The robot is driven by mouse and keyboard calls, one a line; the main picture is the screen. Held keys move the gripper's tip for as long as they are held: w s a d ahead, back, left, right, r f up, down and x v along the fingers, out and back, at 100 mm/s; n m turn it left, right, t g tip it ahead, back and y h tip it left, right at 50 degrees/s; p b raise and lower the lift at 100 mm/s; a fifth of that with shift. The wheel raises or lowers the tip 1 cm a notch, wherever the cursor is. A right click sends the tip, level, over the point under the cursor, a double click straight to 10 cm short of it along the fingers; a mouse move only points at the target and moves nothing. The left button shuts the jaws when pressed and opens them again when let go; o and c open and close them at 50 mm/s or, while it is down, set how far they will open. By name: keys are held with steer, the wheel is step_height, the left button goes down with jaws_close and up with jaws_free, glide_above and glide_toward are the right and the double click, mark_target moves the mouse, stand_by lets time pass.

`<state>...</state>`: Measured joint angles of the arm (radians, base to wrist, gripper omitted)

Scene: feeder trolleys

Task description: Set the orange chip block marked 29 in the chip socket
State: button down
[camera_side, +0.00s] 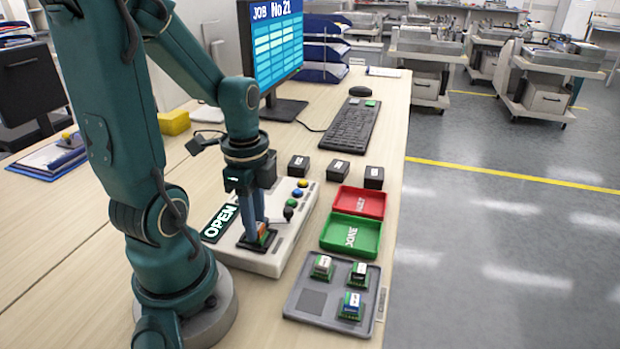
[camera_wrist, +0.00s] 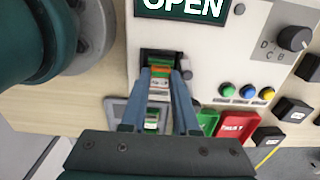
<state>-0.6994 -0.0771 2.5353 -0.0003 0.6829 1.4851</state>
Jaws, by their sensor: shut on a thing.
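My gripper (camera_side: 260,234) is shut on the orange chip block (camera_side: 262,229), with one finger on each side of it. The block also shows between the fingers in the wrist view (camera_wrist: 160,84), with a pale label too small to read. The dark chip socket (camera_side: 248,244) is in the front of the white test unit. The block is right at the socket, which shows as a dark opening in the wrist view (camera_wrist: 146,55). The fingers hide part of both, and I cannot tell whether the block is fully seated.
The white unit (camera_side: 287,229) has an OPEN display (camera_side: 217,222), coloured buttons and a knob. A grey tray (camera_side: 310,301) holds three chip blocks and one empty place. Green (camera_side: 351,235) and red (camera_side: 360,202) bins and three black boxes stand beyond it.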

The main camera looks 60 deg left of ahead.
steer(key=c, duration=0.6)
jaws_free()
steer(key=shift+r, duration=2.55)
